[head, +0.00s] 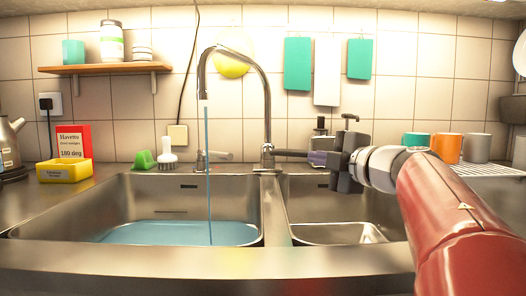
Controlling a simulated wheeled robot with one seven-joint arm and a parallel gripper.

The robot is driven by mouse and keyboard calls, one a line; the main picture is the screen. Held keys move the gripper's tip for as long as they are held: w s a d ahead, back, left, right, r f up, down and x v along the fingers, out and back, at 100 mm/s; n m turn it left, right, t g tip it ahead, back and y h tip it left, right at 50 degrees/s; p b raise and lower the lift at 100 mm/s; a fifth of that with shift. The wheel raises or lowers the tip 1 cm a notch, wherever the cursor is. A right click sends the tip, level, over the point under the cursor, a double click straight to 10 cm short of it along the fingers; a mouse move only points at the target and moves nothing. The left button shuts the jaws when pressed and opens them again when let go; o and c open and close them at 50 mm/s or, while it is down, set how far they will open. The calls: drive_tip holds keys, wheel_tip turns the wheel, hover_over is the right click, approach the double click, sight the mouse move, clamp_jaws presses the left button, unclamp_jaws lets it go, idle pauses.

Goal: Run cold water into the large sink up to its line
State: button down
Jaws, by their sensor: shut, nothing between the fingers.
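The tap (267,110) stands at the divider between two steel sinks. Its spout hangs over the large left sink (130,190), and a thin blue stream of water (208,170) falls from it. Pale blue water (180,233) covers the bottom of that sink. A short dark line (171,212) shows on its back wall, a little above the water's far edge.
Dark fittings or bottles (320,128) stand close behind my gripper. Mugs (446,147) stand behind my arm. A yellow tub (64,171) and green clip-like item (145,159) sit at left.

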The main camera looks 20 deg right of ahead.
sight(302, 152)
drive_tip(key=x, duration=0.3)
drive_tip(key=d+x, duration=0.1)
drive_tip(key=x, duration=0.3)
drive_tip(key=d+x, duration=0.1)
drive_tip(key=x, duration=0.2)
drive_tip(key=shift+w+d+f, duration=0.2)
drive_tip(key=shift+w+f, duration=0.05)
drive_tip(key=shift+w, duration=0.25)
drive_tip(key=shift+w+d+f, duration=0.1)
drive_tip(key=shift+w+d, duration=0.25)
drive_tip(key=shift+d, duration=0.25)
drive_tip(key=shift+w+d+p, duration=0.25)
drive_tip(key=shift+d+p, duration=0.6)
drive_tip(key=shift+d, duration=0.05)
drive_tip(key=shift+a, duration=0.1)
